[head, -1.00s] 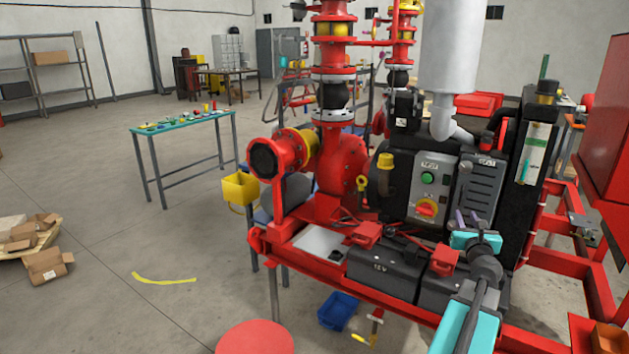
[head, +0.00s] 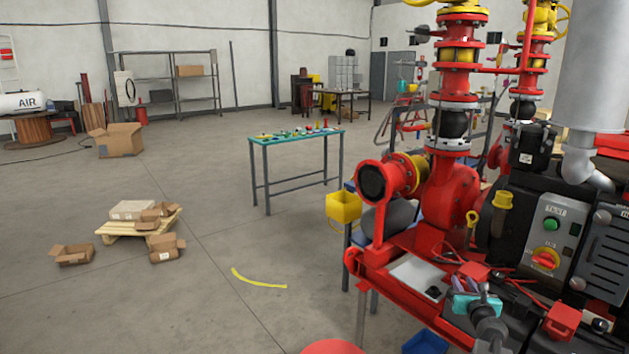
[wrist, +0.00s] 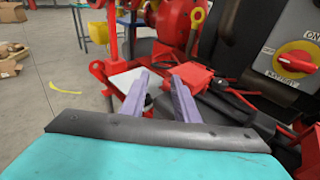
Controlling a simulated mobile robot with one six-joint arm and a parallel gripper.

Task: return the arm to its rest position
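My gripper shows at lower right in the head view (head: 487,289), teal-bodied, in front of the pump skid's red deck. In the wrist view, its two purple fingers (wrist: 160,80) stand apart with nothing visible between them. Beyond the fingertips is a light plate (wrist: 130,80) on the skid, with a red battery clamp (wrist: 191,78) just to the right. I cannot tell how far the fingertips are from these. Much of my arm lies below the head picture.
The red pump (head: 448,195) rises behind my gripper. A control box (head: 550,240) with a green button and red-yellow switch is to the right. A yellow bin (head: 343,207) hangs at the skid's left. Open floor lies left, with a pallet of boxes (head: 110,229) and a teal table (head: 297,137).

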